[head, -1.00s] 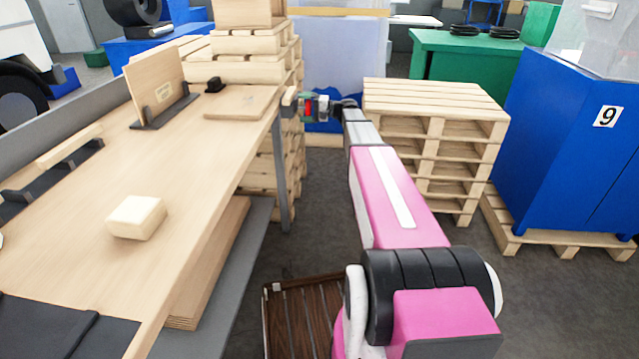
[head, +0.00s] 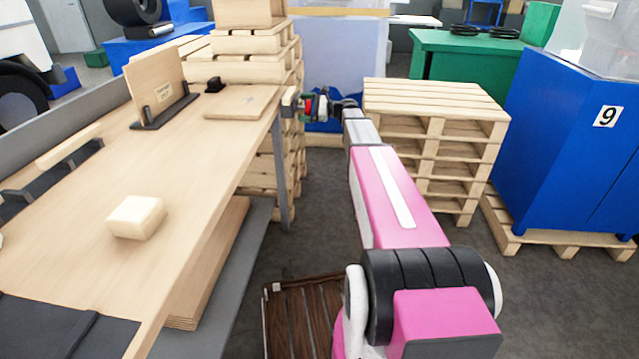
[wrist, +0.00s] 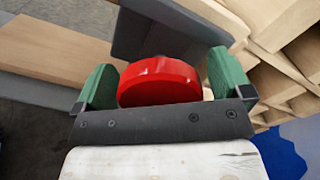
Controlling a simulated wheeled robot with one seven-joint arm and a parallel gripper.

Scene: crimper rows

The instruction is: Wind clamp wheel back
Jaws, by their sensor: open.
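The red clamp wheel (wrist: 158,82) is a thick round disc in the wrist view, close in front of my gripper. My gripper (wrist: 162,66) is open, with one green finger on each side of the wheel. The gaps beside the wheel look small, and I cannot tell whether either finger touches it. A dark grey block (wrist: 150,38) shows behind the wheel. In the head view my gripper (head: 314,104) is small, beside the far right corner of the workbench (head: 190,165). There the wheel is only a small red patch, partly hidden by the gripper.
A flat wooden board (head: 236,102) lies near that bench corner. A pallet stack (head: 436,95) stands right of my arm, with a blue cabinet (head: 560,140) farther right. A pale block (head: 136,216) lies on the bench. Bare floor shows between bench and pallets.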

